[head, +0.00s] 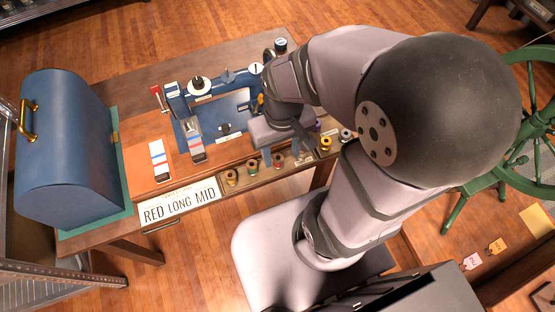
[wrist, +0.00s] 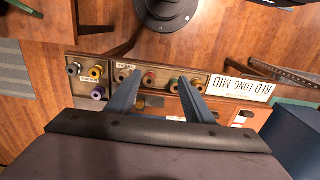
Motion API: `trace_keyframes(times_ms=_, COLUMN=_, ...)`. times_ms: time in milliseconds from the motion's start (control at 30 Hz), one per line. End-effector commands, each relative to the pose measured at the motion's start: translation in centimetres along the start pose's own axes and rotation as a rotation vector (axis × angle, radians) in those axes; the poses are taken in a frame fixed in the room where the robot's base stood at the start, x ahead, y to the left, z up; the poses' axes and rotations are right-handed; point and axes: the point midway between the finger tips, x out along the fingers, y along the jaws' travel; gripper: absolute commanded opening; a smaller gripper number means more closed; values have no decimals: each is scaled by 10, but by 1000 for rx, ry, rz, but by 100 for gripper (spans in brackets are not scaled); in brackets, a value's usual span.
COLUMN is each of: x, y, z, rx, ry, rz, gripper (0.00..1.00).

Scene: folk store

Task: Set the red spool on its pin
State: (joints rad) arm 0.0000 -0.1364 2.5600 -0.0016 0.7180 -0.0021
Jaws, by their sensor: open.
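The red spool (wrist: 148,78) stands in a wooden tray of spools, between my finger lines in the wrist view. In the head view it appears as a small red-banded spool (head: 277,160). My gripper (wrist: 160,80) is open and empty, fingers spread over the tray; a green-banded spool (wrist: 173,85) also shows between them. Their height above the spools is unclear. In the head view my arm hides the fingertips. The blue sewing machine (head: 225,103) stands behind the tray, partly covered by my arm. I cannot make out which part is the pin.
Gold (head: 230,177), yellow (head: 325,143), purple (head: 318,126) and grey (head: 345,135) spools stand nearby. A card reading RED LONG MID (head: 179,206) is at the table's front. A blue domed case (head: 65,145) stands left, a green wheel (head: 535,120) right.

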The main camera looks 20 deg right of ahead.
Motion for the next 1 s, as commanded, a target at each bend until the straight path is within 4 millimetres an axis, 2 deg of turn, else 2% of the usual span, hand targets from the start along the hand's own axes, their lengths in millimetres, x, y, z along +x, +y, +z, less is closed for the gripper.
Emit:
trace_keyframes(times_ms=333, x=0, y=0, z=0, rx=0, ry=0, rz=0, gripper=48)
trace_keyframes(times_ms=400, x=-1, y=0, z=0, rx=0, ry=0, rz=0, gripper=44)
trace_keyframes(times_ms=567, x=-10, y=2, z=2, rx=8, ry=-13, rz=0, gripper=44)
trace_keyframes(times_ms=900, x=-3, y=8, z=49, rx=49, ry=-312, rz=-9, gripper=44)
trace_keyframes(times_ms=1000, x=4, y=10, z=56, rx=60, ry=-378, rz=-13, gripper=44)
